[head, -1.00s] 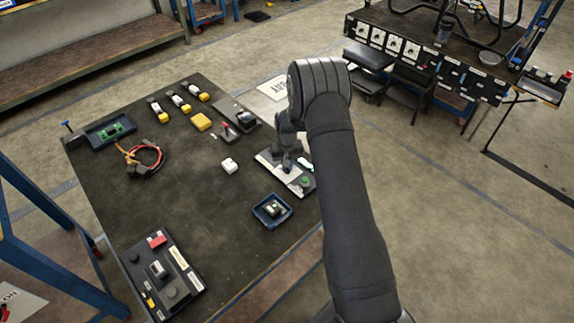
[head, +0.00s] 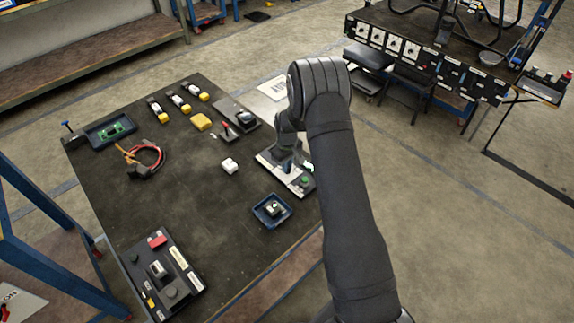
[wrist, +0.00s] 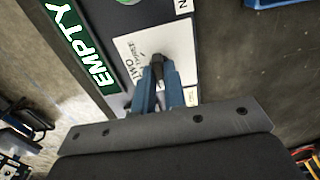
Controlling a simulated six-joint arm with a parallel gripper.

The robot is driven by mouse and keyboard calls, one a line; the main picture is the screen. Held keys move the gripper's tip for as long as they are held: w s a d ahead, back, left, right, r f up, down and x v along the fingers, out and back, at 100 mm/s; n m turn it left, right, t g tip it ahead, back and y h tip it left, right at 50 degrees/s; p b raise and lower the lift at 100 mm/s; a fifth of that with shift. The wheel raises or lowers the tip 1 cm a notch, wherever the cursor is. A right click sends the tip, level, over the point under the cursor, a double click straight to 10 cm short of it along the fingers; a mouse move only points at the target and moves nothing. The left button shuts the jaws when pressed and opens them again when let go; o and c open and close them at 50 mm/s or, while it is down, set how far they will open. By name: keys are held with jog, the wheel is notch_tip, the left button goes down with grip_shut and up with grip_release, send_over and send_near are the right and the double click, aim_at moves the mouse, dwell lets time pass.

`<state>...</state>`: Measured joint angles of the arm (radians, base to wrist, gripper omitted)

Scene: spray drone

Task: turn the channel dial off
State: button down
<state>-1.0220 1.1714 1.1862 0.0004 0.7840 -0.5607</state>
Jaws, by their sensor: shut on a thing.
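The channel dial (wrist: 158,58) is a small black knob on a white plate (wrist: 132,46) with printed words, of which "TWO" is readable. My gripper (wrist: 160,78) has its blue-grey fingers shut on the knob, seen from close above in the wrist view. In the head view my gripper (head: 287,166) reaches down onto the light panel (head: 298,184) at the table's right edge. The dial itself is hidden there by the gripper. The fingers cover part of the plate's lettering, so I cannot tell which mark the knob points to.
A green "EMPTY" label (wrist: 84,48) lies beside the plate. A blue tray (head: 272,211) sits just in front of the panel, and a white block (head: 229,166) to its left. A red-levered box (head: 226,131) stands behind.

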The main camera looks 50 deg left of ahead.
dwell(0.3)
jog(key=c, duration=1.5)
grip_release()
notch_tip(320, 180, up, 18)
jog(key=shift+f, duration=0.25)
notch_tip(320, 180, down, 18)
jog(key=shift+r, duration=0.25)
jog(key=shift+r, duration=0.1)
